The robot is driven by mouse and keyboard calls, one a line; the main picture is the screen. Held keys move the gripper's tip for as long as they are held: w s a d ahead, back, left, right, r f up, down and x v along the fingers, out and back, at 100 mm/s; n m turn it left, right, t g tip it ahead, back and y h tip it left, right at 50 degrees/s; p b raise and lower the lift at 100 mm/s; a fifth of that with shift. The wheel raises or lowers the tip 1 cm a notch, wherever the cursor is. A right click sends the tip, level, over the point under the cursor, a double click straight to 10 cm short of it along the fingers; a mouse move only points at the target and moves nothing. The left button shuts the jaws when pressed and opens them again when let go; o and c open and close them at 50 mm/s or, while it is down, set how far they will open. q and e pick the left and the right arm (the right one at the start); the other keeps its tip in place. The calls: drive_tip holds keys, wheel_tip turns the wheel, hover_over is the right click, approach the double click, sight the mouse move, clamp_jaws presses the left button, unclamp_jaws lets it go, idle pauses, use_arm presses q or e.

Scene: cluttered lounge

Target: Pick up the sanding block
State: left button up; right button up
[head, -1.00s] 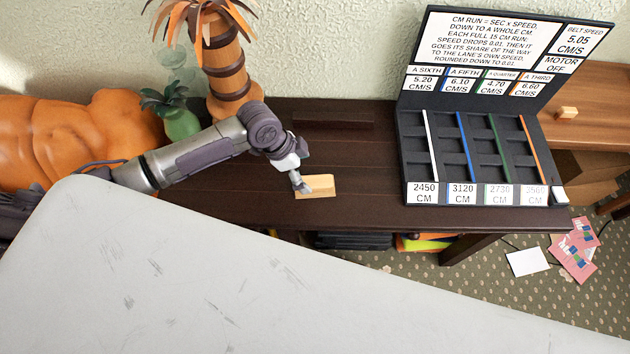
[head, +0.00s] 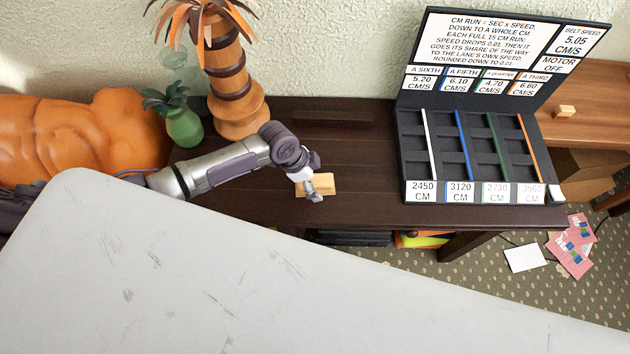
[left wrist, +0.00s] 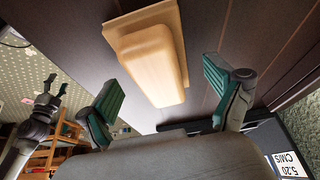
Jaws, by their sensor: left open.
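The sanding block (head: 322,182) is a pale wooden block lying on the dark brown table. In the left wrist view the sanding block (left wrist: 158,62) shows a rounded raised body on a wider flat base. My left gripper (head: 313,190) is over the block's left and front part in the head view and hides some of it. In the left wrist view my left gripper (left wrist: 163,78) is open, with one green finger pad on each side of the block and visible gaps. My right gripper (left wrist: 56,87) shows small at the left of that view, its fingers apart.
A black lane board (head: 470,150) with a raised sign panel stands on the table's right part. A smaller wooden block (head: 564,111) lies on the side table. A pale surface (head: 200,270) fills the foreground.

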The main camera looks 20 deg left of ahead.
use_arm(q)
drive_tip(key=shift+f, duration=0.25)
idle(0.3)
drive_tip(key=c, duration=1.2)
drive_tip(key=shift+c, duration=0.6)
drive_tip(key=shift+r, duration=0.15)
